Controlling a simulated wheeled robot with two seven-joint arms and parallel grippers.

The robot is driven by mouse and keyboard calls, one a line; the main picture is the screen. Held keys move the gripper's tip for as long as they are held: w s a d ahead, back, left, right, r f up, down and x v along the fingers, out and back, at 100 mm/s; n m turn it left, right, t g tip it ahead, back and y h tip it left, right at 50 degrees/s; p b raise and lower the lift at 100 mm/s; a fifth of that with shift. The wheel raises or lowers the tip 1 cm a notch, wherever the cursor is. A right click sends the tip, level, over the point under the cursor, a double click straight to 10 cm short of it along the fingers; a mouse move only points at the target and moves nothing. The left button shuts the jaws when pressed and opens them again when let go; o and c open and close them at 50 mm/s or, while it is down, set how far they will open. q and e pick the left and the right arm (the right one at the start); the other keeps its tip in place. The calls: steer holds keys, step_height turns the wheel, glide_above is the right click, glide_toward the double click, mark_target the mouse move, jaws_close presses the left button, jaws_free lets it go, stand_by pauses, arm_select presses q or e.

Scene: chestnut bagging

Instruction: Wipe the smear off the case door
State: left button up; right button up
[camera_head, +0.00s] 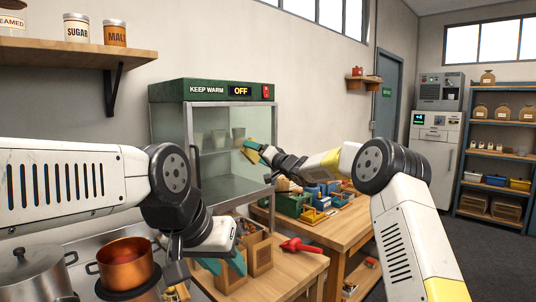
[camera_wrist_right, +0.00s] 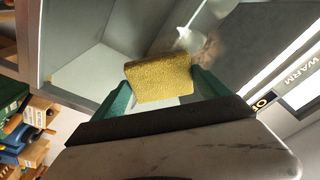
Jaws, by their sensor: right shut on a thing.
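The warming case (camera_head: 212,92) stands against the wall with its sign reading OFF. Its glass door (camera_head: 205,165) faces me and looks closed. My right gripper (camera_head: 254,148) is shut on a yellow sponge (camera_wrist_right: 160,78), held between teal fingers at the right part of the glass. Whether the sponge touches the glass I cannot tell. In the right wrist view a faint brownish smear (camera_wrist_right: 208,50) shows beyond the sponge's upper right, beside a bright glint.
A copper pot (camera_head: 126,264) and a steel pot (camera_head: 33,272) stand on the stove at lower left. A red tool (camera_head: 300,246) lies on the wooden table (camera_head: 290,268).

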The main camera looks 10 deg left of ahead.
mark_target(231, 147)
steer(key=shift+s+a, duration=1)
steer(key=shift+s, duration=0.25)
steer(key=shift+s+a, duration=1.05)
steer(key=shift+s, duration=0.2)
steer(key=shift+s+a, duration=1)
steer(key=shift+s, duration=0.25)
steer(key=shift+r, duration=1.25)
steer(key=w+d, duration=0.7)
steer(key=w, duration=0.2)
steer(key=shift+w+d, duration=0.3)
steer(key=shift+w, duration=0.05)
steer(key=shift+s, duration=0.1)
steer(key=shift+s+a, duration=1.2)
steer(key=shift+s, duration=0.4)
steer(key=shift+s+a, duration=1.25)
steer(key=shift+s, duration=0.3)
steer(key=shift+s+a, duration=1.2)
steer(key=shift+s, duration=0.4)
steer(key=v, duration=0.6)
steer(key=shift+w+d+r, duration=0.15)
steer(key=shift+w+d, duration=0.05)
steer(key=shift+w, duration=0.05)
